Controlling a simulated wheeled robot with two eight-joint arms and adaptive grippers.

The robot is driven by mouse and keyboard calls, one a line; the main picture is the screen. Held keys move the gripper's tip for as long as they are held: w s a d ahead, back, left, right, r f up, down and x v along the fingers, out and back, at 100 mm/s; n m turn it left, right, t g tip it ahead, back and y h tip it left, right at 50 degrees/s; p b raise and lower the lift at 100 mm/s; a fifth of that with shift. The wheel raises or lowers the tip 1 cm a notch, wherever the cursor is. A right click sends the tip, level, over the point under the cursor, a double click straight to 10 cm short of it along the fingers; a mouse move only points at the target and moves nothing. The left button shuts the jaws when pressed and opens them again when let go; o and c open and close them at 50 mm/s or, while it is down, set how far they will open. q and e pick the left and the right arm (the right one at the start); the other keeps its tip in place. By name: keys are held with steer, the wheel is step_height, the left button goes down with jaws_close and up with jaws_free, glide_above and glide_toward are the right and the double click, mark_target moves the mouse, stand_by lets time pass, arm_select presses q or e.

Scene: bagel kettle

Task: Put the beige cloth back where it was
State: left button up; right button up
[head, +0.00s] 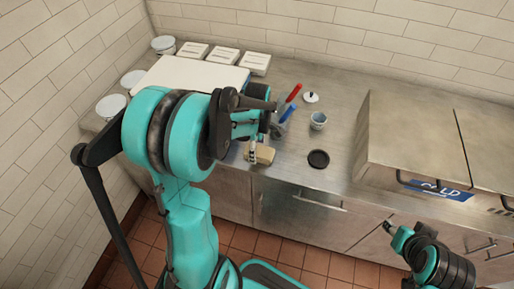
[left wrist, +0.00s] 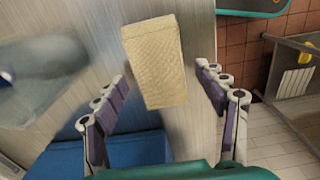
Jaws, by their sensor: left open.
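The beige cloth (head: 263,155) is a small folded block on the metal counter, close to its front edge. It also shows in the left wrist view (left wrist: 157,58), in the upper middle. My left gripper (head: 254,152) is at the cloth in the head view, and its arm hides part of the counter behind. In the left wrist view its two fingers (left wrist: 162,78) are spread apart, one on each side of the cloth, with gaps on both sides. My right gripper (head: 393,230) is low at the right of the head view, away from the counter top, its fingers unclear.
Red and blue handles (head: 291,98) stand just behind my left gripper. A small cup (head: 318,121), a black disc (head: 318,159) and a white lid (head: 311,97) lie to the right. A large white board (head: 185,75) is behind left. A metal box (head: 410,140) stands at right.

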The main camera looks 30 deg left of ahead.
arm_select(q)
steer(key=shift+r, duration=0.1)
steer(key=shift+r, duration=0.3)
step_height(320, 180, up, 11)
steer(key=p, duration=0.4)
steer(key=s+d+r+m+t, duration=0.3)
steer(key=s+d+m+t, duration=0.4)
steer(key=m, duration=1.3)
steer(key=s+d, duration=0.4)
steer(key=shift+d+r+m, duration=0.15)
steer(key=shift+r+m, duration=0.15)
steer(key=shift+r, duration=0.05)
steer(key=shift+w, duration=0.1)
